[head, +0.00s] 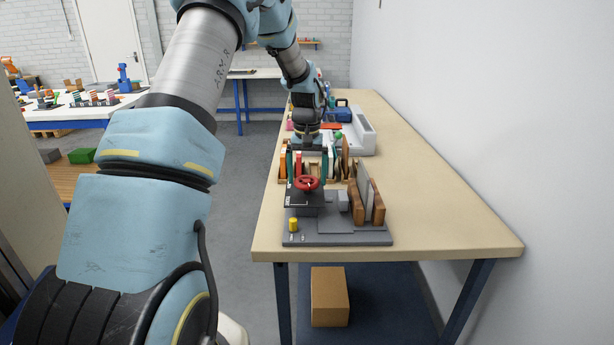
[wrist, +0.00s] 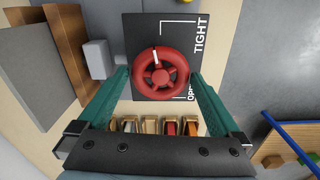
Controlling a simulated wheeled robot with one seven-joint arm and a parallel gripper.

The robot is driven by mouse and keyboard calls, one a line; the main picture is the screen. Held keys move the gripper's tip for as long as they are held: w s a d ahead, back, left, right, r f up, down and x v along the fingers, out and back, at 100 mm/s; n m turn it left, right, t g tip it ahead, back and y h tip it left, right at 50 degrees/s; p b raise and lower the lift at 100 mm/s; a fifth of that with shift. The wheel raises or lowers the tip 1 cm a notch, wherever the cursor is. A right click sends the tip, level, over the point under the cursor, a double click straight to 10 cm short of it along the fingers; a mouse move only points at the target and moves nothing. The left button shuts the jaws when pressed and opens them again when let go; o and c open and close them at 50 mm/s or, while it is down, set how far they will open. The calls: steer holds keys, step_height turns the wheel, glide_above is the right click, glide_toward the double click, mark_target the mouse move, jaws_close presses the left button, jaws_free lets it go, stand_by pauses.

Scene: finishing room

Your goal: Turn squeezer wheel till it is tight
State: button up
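The squeezer wheel (wrist: 160,75) is red with spokes and a white mark on its rim, at the top and slightly left in the wrist view. It sits on a dark plate (wrist: 143,30) lettered TIGHT, with a second label partly hidden by a finger. In the head view the wheel (head: 307,184) is on the grey squeezer base (head: 345,238) at the table's near end. My gripper (wrist: 158,77) is open, its green fingers on either side of the wheel with a small gap seeming to show on each side. Contact is hard to judge.
Upright wooden and grey boards (head: 365,190) stand just right of the wheel. A yellow knob (head: 293,225) is at the base's front left. Several coloured pieces in a rack (wrist: 150,125) stand behind. The tabletop (head: 440,220) is clear at right; a cardboard box (head: 329,296) is below.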

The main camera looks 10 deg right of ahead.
mark_target(307, 180)
step_height(307, 180, up, 11)
steer(key=b, duration=0.3)
stand_by(0.4)
steer(key=shift+f, duration=0.1)
